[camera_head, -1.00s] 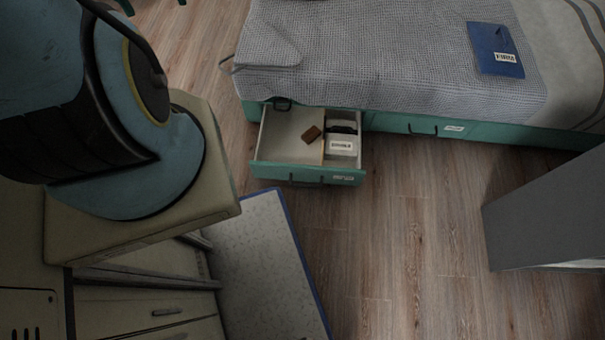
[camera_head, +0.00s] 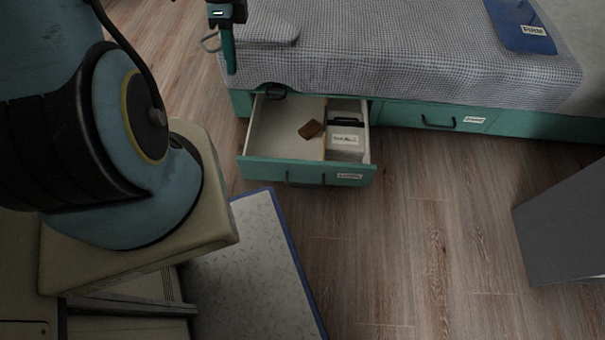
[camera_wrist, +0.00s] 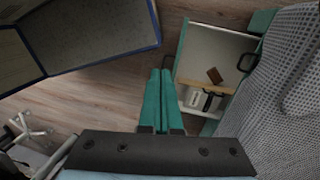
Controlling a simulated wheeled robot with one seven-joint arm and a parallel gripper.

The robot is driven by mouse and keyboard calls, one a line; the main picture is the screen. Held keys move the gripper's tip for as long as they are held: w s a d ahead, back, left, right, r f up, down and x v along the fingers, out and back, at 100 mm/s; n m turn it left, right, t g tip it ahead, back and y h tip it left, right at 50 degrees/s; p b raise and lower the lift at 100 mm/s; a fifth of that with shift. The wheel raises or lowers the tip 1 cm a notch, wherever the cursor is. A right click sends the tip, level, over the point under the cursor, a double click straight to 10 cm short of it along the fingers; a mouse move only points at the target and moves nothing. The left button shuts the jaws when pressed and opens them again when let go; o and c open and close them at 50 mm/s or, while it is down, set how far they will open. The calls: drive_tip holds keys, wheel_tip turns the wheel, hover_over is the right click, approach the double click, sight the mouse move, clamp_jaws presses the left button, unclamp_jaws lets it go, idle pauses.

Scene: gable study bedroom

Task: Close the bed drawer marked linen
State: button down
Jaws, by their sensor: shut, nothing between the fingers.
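One teal bed drawer (camera_head: 285,171) stands pulled out from under the bed, with a dark handle and a white label (camera_head: 350,176) too small to read. It also shows in the wrist view (camera_wrist: 217,45), right of my fingers. Inside lie a brown block (camera_head: 310,129) and a white labelled box (camera_head: 346,141) with a dark top, behind a wooden divider. A second drawer (camera_head: 400,114) to the right is shut; its label (camera_head: 474,120) is also unreadable. My gripper (camera_head: 231,70) is above the bed's left end in the head view. Its teal fingers (camera_wrist: 161,75) are together and empty, apart from the drawer.
The bed (camera_head: 400,55) has a checked cover and a blue labelled folder (camera_head: 522,25). A pale, blue-edged mat or board (camera_head: 250,260) lies left of the open floor (camera_head: 400,230). A grey panel-like piece (camera_head: 565,220) stands at the right.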

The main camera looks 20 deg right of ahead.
drive_tip(key=s+d+f+m+b, duration=0.2)
drive_tip(key=d+f+m+b, duration=0.2)
drive_tip(key=f, duration=0.9)
drive_tip(key=s+d+f+m+g+b, duration=0.1)
drive_tip(key=d+f+m+b, duration=0.3)
drive_tip(key=f+m+b, duration=0.4)
drive_tip(key=s+d+f+m+b, duration=0.3)
drive_tip(key=d+f+m+b, duration=0.2)
drive_tip(key=f+b, duration=0.8)
wheel_tip(320, 180, down, 6)
drive_tip(key=shift+f+m+g, duration=0.2)
drive_tip(key=shift+m+g, duration=0.2)
drive_tip(key=shift+m, duration=0.5)
drive_tip(key=shift+d, duration=0.1)
